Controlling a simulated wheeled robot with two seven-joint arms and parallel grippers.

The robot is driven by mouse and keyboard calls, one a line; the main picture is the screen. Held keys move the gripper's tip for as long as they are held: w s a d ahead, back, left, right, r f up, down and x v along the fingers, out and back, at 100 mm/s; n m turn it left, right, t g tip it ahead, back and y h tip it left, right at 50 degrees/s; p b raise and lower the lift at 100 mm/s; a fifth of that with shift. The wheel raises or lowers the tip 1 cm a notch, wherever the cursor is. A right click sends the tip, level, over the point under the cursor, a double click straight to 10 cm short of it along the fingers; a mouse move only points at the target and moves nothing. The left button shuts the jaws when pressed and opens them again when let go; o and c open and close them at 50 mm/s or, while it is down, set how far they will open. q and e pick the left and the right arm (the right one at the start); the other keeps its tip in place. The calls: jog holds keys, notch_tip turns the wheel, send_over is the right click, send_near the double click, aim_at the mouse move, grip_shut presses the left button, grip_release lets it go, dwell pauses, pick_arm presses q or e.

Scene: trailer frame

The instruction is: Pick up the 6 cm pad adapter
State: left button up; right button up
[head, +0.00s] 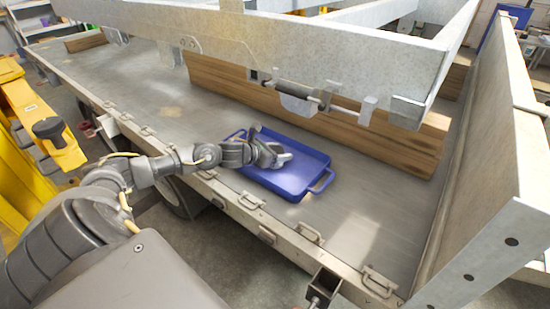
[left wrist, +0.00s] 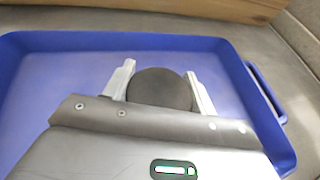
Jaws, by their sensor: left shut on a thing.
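The pad adapter (left wrist: 160,88) is a dark, round disc in the left wrist view. It sits between the two light-grey fingers of my left gripper (left wrist: 160,90), which is shut on it. The lower part of the adapter is hidden behind the gripper body. The gripper is over the blue tray (left wrist: 60,42), and I cannot tell whether the adapter touches the tray floor. In the head view my left gripper (head: 282,158) reaches over the blue tray (head: 310,158) from the left, and the adapter is not clearly seen there. My right gripper is not in view.
The tray stands on the grey trailer bed (head: 375,215). Behind it lies a long wooden beam (head: 350,133) under a metal frame rail (head: 300,50). A tall metal side panel (head: 490,150) rises at the right. Metal handles (head: 310,232) line the bed's near edge.

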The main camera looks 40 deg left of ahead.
pick_arm(q)
jog(key=shift+c, duration=1)
jog(key=shift+r, duration=0.1)
